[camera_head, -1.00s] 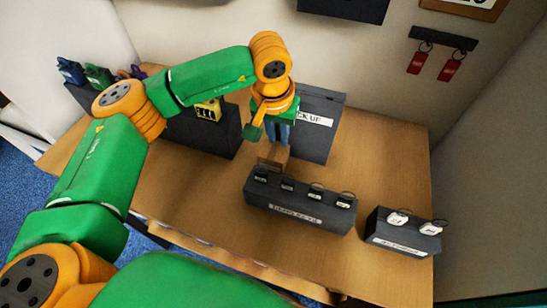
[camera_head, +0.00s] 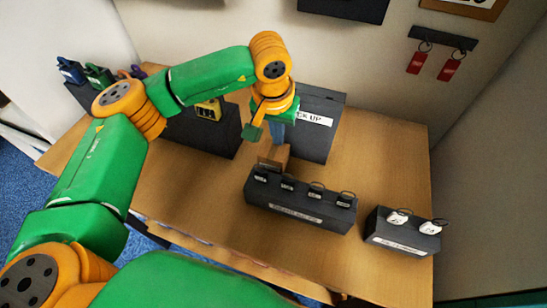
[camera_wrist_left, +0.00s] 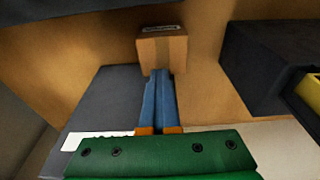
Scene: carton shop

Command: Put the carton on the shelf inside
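The carton (camera_head: 274,154) is a small brown box with a tape strip and a printed label. It also shows at the top of the left wrist view (camera_wrist_left: 162,50). My left gripper (camera_head: 279,146) points down at the carton from above. In the left wrist view its two blue fingers (camera_wrist_left: 160,74) lie close together, their tips overlapping the carton's near edge. The carton is wider than the fingers; I cannot tell whether they touch it. A dark grey box labelled for pick up (camera_head: 320,128) stands just behind; no shelf inside it is visible. My right gripper is not in view.
A dark block with several tagged slots (camera_head: 300,212) stands directly in front of the carton. A smaller dark block (camera_head: 402,240) is at right. Another dark box (camera_head: 205,135) is left of the gripper. The wooden table (camera_head: 385,165) is clear at right.

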